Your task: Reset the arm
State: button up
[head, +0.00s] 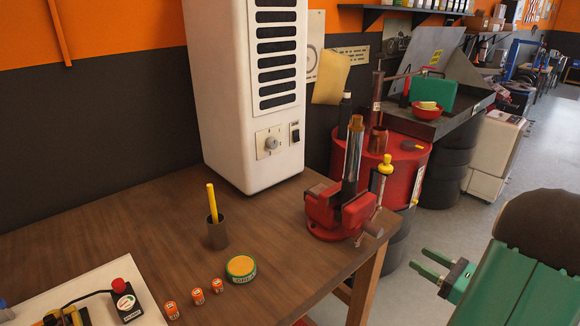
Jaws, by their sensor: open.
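My gripper (431,266) is at the lower right in the head view, at the end of my green arm. Its two green fingers are apart, with nothing between them. It hangs over the grey floor, to the right of the wooden workbench (120,232), and touches nothing that I can see.
On the bench are a red vise (330,212), a cup (218,234) with a yellow stick, a round tin (241,268), several small orange cylinders (198,296) and a tall white cabinet (228,100). A red drum (400,170) stands behind. The floor (535,165) at right is clear.

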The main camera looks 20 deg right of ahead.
jog(key=w+a+r+n+g+y, duration=0.2)
jog(key=a+n+g, duration=0.45)
jog(key=a, duration=0.55)
jog(key=w+a+r+n+g+y, duration=0.1)
jog(key=a+r+n+g, duration=0.2)
jog(key=a+n+g, duration=0.7)
jog(key=s+a+r+n+t+h, duration=0.2)
jog(key=s+a+n+h, duration=0.1)
jog(key=a+n, duration=0.4)
jog(key=s+a+r+n+t+h, duration=0.3)
jog(key=a+n+h, duration=0.3)
jog(key=n, duration=0.3)
jog(key=shift+s+a+r, duration=0.15)
jog(key=shift+s+a, duration=0.2)
jog(key=shift+n, duration=0.25)
